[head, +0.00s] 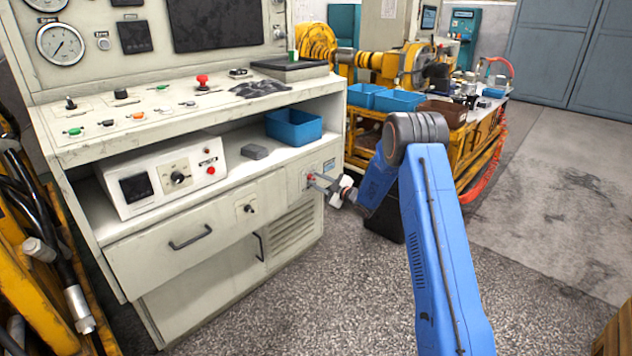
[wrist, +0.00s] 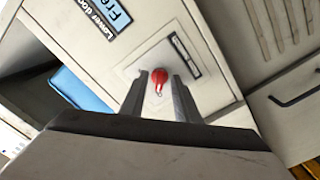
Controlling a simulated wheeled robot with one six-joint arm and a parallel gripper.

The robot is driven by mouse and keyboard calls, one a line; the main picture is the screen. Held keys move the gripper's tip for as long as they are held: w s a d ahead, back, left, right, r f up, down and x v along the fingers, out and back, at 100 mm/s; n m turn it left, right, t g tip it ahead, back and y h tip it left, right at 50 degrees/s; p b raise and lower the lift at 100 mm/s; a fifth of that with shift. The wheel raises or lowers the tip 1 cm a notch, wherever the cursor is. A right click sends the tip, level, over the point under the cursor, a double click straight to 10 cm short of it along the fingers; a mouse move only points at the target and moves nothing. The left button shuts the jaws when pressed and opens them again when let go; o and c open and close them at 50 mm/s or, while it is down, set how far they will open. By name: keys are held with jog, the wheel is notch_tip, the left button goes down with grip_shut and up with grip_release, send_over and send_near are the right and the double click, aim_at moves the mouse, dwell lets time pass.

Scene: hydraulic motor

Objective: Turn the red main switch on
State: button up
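The red main switch (wrist: 158,79) is a small red knob on a pale square plate on the cabinet front. In the head view the red switch (head: 310,177) shows at the right end of the cabinet front, partly hidden by my gripper (head: 319,182). In the wrist view my gripper (wrist: 161,80) is open, with one finger on each side of the knob. Narrow gaps show between knob and fingers, so it is not clamped. I cannot tell how far the fingertips are from the plate.
A drawer (head: 195,230) with a handle and a vent grille (head: 292,232) are near the switch. A blue bin (head: 294,127) and a white control box (head: 165,175) stand on the shelf above. The floor (head: 300,310) in front is clear.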

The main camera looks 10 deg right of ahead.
jog(key=shift+w+a, duration=0.3)
jog(key=shift+w, duration=0.1)
grip_shut()
